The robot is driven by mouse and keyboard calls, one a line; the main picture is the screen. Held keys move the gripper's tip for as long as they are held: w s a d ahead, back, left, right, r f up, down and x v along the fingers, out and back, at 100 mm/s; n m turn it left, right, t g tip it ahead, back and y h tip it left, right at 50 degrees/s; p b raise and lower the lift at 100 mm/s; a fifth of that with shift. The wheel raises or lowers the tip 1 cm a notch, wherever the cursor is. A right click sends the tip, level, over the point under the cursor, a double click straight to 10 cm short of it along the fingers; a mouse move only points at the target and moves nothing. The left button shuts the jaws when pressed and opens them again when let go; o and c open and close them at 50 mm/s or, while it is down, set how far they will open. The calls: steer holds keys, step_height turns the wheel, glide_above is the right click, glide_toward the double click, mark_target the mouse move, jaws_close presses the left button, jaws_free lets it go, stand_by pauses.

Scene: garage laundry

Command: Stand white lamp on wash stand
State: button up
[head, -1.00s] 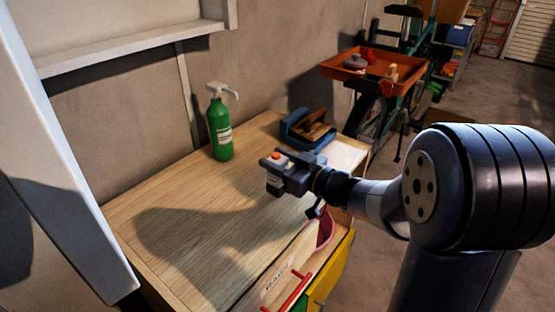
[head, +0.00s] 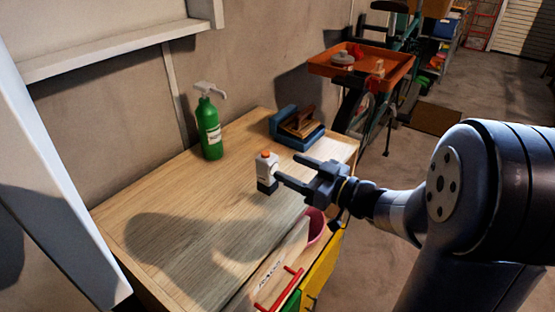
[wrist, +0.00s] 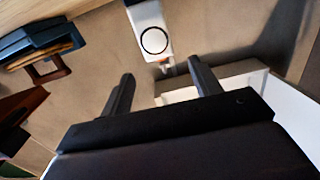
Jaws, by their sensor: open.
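The white lamp (head: 266,170), a small white body with an orange top and a dark lower part, stands upright on the wooden top of the wash stand (head: 190,215). My gripper (head: 287,168) is open and empty just right of the lamp, its fingers pointing toward it. In the wrist view the lamp (wrist: 150,28) shows a ringed white face beyond the fingertips (wrist: 160,70), with a gap between. The fingers do not appear to touch it.
A green pump bottle (head: 209,130) stands at the back of the top. A blue and brown holder (head: 298,127) sits at its far right end. A pink bowl (head: 315,226) shows near the front edge, above coloured drawers. An orange tray (head: 362,66) stands beyond.

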steer(key=shift+v, duration=2.05)
steer(key=shift+c, duration=0.3)
